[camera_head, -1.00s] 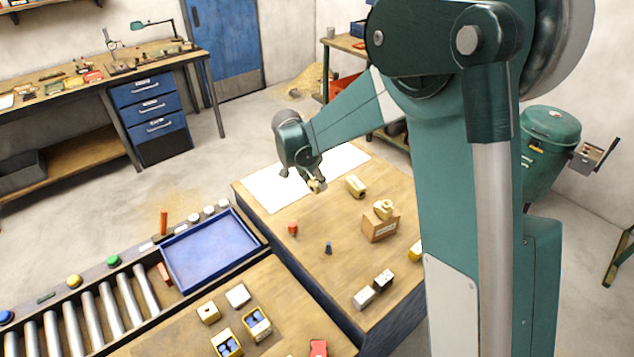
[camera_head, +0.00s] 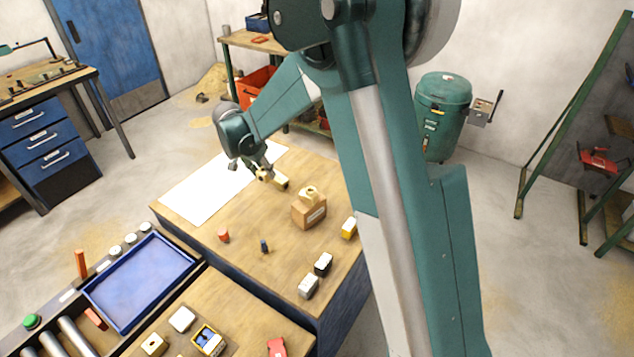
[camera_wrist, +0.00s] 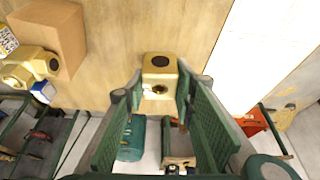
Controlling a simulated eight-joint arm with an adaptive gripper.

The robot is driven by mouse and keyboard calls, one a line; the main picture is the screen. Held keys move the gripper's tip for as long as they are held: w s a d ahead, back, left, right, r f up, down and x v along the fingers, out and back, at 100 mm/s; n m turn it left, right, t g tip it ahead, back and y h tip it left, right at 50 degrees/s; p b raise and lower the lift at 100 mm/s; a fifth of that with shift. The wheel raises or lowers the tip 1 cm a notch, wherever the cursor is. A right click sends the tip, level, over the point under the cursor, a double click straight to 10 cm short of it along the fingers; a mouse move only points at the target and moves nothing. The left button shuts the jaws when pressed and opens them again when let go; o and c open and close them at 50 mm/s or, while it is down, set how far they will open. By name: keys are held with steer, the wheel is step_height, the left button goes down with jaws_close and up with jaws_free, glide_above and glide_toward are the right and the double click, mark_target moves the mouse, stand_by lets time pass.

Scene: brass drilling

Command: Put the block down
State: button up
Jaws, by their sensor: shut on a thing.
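My gripper (camera_head: 262,170) is low over the far part of the wooden bench, near the edge of a white sheet (camera_head: 212,184). In the wrist view a brass block (camera_wrist: 160,70) with dark round holes sits between the tips of my gripper (camera_wrist: 162,92), which is shut on it. Bare wood shows behind the block, with the sheet to its right. I cannot tell whether the block touches the bench.
A blue tray (camera_head: 140,283) lies at front left. Most of the sheet is clear.

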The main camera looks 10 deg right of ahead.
steer(key=w+d, duration=0.2)
steer(key=d, duration=0.8)
steer(key=w+d, duration=0.3)
steer(key=d, duration=0.7)
steer(key=shift+w+d+r+m, duration=0.15)
steer(key=shift+w+m, duration=0.1)
steer(key=shift+m, duration=0.15)
steer(key=shift+f, duration=3.15)
steer(key=shift+f+b, duration=0.3)
steer(key=shift+f, duration=1.55)
steer(key=shift+f, duration=0.15)
steer(key=o, duration=1.2)
steer(key=shift+o, duration=0.2)
